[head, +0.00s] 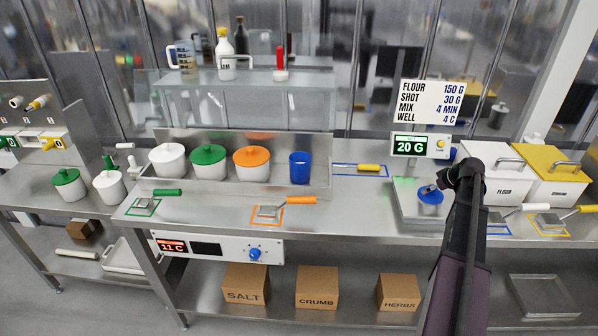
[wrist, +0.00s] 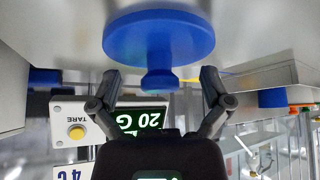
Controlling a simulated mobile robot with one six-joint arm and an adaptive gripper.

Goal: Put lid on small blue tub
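A blue lid (head: 430,197) with a knob lies on the scale's pan (head: 410,211). In the wrist view, which is upside down, the lid (wrist: 158,38) fills the top middle and its knob points at my gripper (wrist: 159,80). My gripper is open, one finger on each side of the knob, with gaps between. In the head view my gripper (head: 432,187) is right at the lid. A blue tub (head: 300,168) without a lid stands at the right end of the rack. Another blue thing (head: 453,155) is partly hidden behind the scale display.
The scale display (head: 422,146) reads 20 G. White (head: 168,161), green (head: 208,162) and orange (head: 252,163) lidded tubs stand left of the blue tub. Flour (head: 490,175) and yellow-lidded (head: 553,178) bins stand at right. A yellow-handled tool (head: 366,167) lies between rack and scale.

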